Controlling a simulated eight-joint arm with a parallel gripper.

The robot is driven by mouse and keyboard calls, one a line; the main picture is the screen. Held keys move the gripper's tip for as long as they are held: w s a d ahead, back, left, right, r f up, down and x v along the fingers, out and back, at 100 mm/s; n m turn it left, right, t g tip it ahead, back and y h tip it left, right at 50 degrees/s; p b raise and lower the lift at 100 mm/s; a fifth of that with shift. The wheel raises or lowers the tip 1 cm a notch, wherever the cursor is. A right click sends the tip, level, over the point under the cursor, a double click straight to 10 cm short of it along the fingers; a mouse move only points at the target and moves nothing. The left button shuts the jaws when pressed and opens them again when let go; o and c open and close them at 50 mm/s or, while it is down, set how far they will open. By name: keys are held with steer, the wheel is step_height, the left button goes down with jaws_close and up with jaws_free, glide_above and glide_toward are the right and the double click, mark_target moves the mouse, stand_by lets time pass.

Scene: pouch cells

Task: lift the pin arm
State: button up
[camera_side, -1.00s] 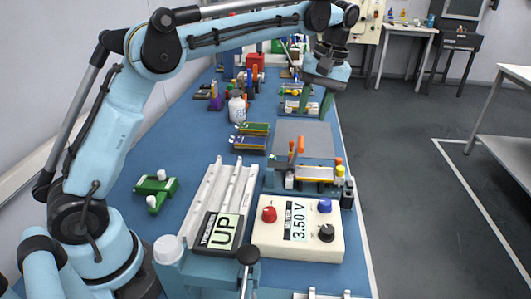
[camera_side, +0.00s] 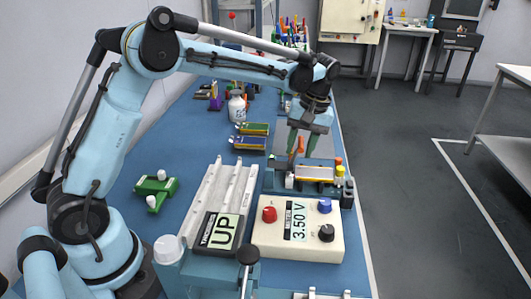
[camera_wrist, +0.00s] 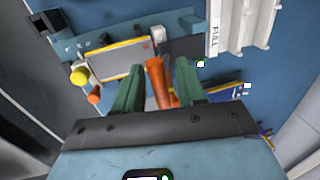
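The orange upright handle, which looks like the pin arm (camera_side: 300,145), stands at the back of a teal fixture (camera_side: 268,184). It also shows in the wrist view (camera_wrist: 158,82). A silver pouch cell with yellow edges (camera_side: 314,174) lies in the fixture, and the cell shows in the wrist view (camera_wrist: 117,64). My gripper (camera_side: 301,153) is lowered over the handle with its green fingers apart. The handle's lower end is partly hidden.
A cream meter box (camera_side: 275,245) reading 3.50 V and a display reading UP (camera_side: 222,233) stand in front. White rails (camera_side: 208,190) lie left of the fixture. Green and blue cells (camera_side: 253,128) lie behind. Yellow (camera_side: 340,172) and orange knobs sit at the fixture's right.

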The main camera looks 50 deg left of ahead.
jaws_close()
stand_by(0.4)
